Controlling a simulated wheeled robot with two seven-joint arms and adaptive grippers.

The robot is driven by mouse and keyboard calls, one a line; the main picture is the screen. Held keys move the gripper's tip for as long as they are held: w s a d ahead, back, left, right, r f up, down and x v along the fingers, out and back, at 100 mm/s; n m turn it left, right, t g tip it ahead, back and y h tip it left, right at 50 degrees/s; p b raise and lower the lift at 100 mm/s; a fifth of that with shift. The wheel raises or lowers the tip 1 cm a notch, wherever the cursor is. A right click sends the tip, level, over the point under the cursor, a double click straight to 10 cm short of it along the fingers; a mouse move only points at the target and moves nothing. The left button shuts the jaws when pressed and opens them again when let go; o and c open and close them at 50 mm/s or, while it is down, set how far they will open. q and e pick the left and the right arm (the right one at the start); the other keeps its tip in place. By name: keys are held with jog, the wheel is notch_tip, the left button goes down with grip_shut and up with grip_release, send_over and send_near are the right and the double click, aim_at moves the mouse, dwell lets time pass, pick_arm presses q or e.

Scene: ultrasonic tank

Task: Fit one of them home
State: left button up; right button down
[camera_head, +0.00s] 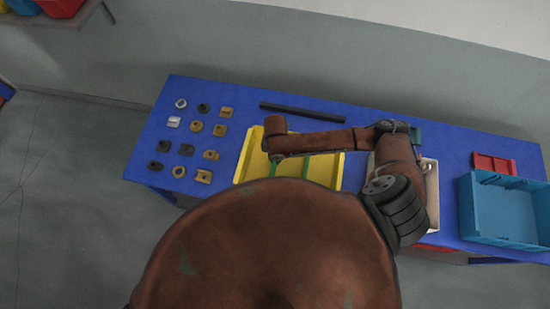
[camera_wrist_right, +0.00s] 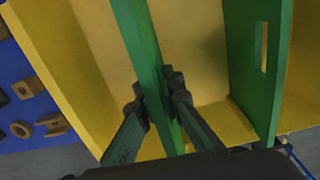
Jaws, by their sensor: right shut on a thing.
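A yellow tray (camera_head: 246,160) stands on the blue table, with green divider plates across it. My right gripper (camera_wrist_right: 157,88) is shut on one green divider (camera_wrist_right: 143,45), with a finger on each side of it. The held divider stands on edge within the tray; I cannot tell whether it is fully seated. A second green divider (camera_wrist_right: 240,60), with a slot through it, stands to its right in the wrist view. In the head view this second divider (camera_head: 306,166) is right of the held one, whose top my arm partly hides. My left gripper is not in view.
Several nuts and blocks (camera_head: 197,127) lie on the table (camera_head: 146,142) left of the tray. A dark bar (camera_head: 302,111) lies behind it. A pale tray (camera_head: 433,200) is partly behind my arm. A red tray (camera_head: 494,164) and a blue crate (camera_head: 508,212) are at the right.

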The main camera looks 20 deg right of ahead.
jog(key=shift+f+b, duration=1.15)
jog(key=shift+f, duration=1.5)
jog(key=c, duration=2)
grip_release()
jog(key=shift+r, duration=0.1)
notch_tip(320, 180, up, 12)
jog(key=shift+f, duration=0.1)
